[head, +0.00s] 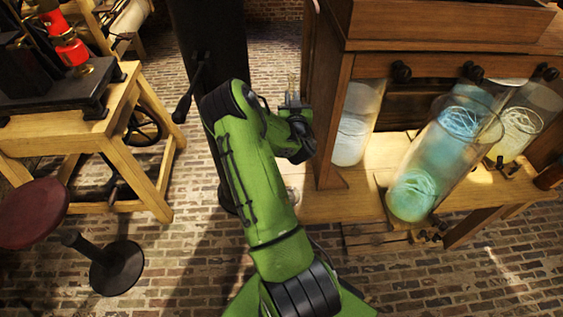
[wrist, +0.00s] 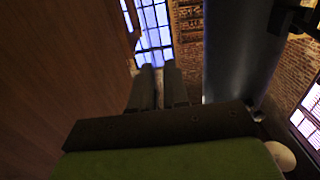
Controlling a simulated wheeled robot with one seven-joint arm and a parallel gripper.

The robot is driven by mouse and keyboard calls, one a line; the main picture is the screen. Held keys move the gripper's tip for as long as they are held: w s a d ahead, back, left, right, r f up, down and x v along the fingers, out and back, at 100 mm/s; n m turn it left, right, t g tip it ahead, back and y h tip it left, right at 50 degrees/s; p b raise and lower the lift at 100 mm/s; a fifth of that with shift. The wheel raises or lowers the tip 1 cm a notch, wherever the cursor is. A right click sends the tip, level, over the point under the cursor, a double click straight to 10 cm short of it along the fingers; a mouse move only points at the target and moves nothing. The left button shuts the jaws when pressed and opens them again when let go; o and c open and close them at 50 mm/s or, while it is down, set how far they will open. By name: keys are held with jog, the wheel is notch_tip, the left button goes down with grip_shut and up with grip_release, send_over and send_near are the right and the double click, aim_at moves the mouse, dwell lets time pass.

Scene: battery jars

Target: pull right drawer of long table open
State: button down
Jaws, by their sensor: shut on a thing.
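My gripper (head: 292,92) is at the end of my green arm, just left of the side panel of a tall wooden cabinet (head: 326,95). In the wrist view its two dark fingers (wrist: 160,88) point up the picture, side by side with a narrow gap. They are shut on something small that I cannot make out. A wooden table (head: 320,207) with glass jars stands below the cabinet's knobs. Dark round knobs (head: 402,72) line the cabinet's front rail. I cannot tell which part is the right drawer or whether my gripper touches its handle.
A dark column (head: 212,50) stands close left of my gripper. A wooden bench (head: 70,130) and a red stool (head: 34,212) are at the left. Brick floor (head: 200,265) is open between.

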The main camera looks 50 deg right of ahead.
notch_tip(320, 180, down, 9)
jog(key=b, duration=0.5)
jog(key=shift+s+a+f, duration=0.15)
jog(key=shift+s, duration=0.1)
jog(key=shift+f+b, duration=0.15)
jog(key=shift+b, duration=0.25)
jog(key=c, duration=1.1)
grip_release()
